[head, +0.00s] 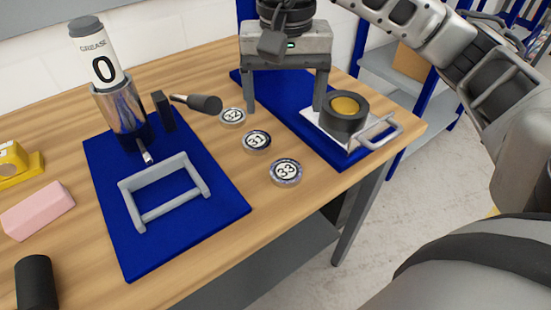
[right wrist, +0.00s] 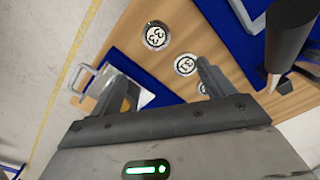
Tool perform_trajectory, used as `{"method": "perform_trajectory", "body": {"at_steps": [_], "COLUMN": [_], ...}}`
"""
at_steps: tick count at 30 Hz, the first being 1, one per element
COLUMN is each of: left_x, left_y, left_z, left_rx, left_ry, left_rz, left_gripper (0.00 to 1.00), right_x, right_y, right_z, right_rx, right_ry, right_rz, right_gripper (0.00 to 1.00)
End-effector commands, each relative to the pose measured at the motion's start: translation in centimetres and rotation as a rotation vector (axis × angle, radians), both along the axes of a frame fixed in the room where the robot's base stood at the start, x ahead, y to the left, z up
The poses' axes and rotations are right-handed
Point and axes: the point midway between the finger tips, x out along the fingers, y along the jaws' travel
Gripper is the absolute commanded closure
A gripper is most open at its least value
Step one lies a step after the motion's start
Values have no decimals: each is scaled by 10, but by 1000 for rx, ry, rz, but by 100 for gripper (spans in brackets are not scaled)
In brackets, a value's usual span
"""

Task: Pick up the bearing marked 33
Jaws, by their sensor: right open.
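The bearing marked 33 (head: 286,172) lies flat on bare wood between two blue mats, nearest the table's front edge of the three bearings. It also shows in the right wrist view (right wrist: 157,36), beyond the fingertips. Bearing 31 (head: 257,141) and bearing 32 (head: 232,117) lie farther back; 31 also shows in the right wrist view (right wrist: 186,64). My right gripper (head: 285,102) points down, open and empty, behind and apart from bearing 33. Its spread fingers also show in the right wrist view (right wrist: 162,75). My left gripper is not in view.
A blue mat (head: 225,210) holds a grey frame (head: 166,190) and a grease cartridge (head: 98,60) in a metal cup. A white tray with a handle (head: 368,137) bears a dark ring (head: 345,112) on the right mat. A pink block (head: 38,211) lies left.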

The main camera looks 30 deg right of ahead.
Motion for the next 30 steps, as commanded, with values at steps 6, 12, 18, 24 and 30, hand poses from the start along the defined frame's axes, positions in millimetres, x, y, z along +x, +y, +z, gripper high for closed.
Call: {"method": "perform_trajectory", "body": {"at_steps": [6,12,18,24,30], "left_x": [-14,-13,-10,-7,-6], "left_y": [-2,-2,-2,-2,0], "left_z": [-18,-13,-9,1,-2], "left_rx": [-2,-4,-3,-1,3], "left_ry": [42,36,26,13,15], "left_rz": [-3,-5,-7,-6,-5], "left_gripper": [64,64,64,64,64], "right_x": [-2,-2,-2,-7,-6], "right_y": [1,0,0,-2,-2], "right_z": [-50,-82,-95,-122,-143], "right_rx": [4,2,3,1,3], "right_ry": [8,6,3,8,3], "right_rz": [1,0,1,-1,1], "right_gripper": [19,19,19,19,19]}}
